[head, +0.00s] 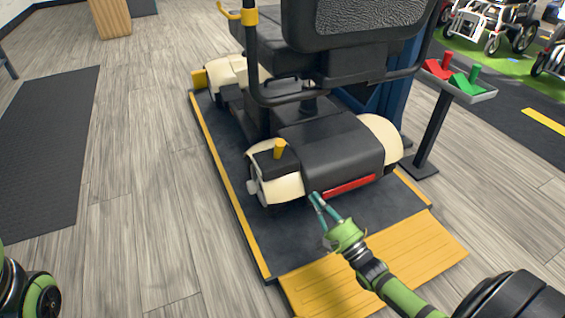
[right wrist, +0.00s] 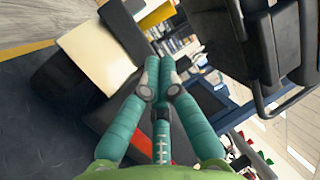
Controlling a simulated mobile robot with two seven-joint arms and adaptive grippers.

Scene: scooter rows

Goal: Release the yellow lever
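The yellow lever (head: 279,148) stands up from a black block on top of the scooter's cream rear-left fender, in the head view. The scooter (head: 330,145) is black and cream and stands on a dark platform. My right gripper (head: 318,197) is by the scooter's rear, lower and to the right of the lever and apart from it. In the right wrist view its teal fingers (right wrist: 160,80) come together at the tips with nothing seen between them. My left gripper is out of view.
The platform (head: 235,205) has yellow edges and a yellow ramp (head: 380,262) at its near end. A stand (head: 459,90) with red and green levers is at right. A dark mat (head: 45,150) lies at left. Wheelchairs (head: 490,22) stand at the back right.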

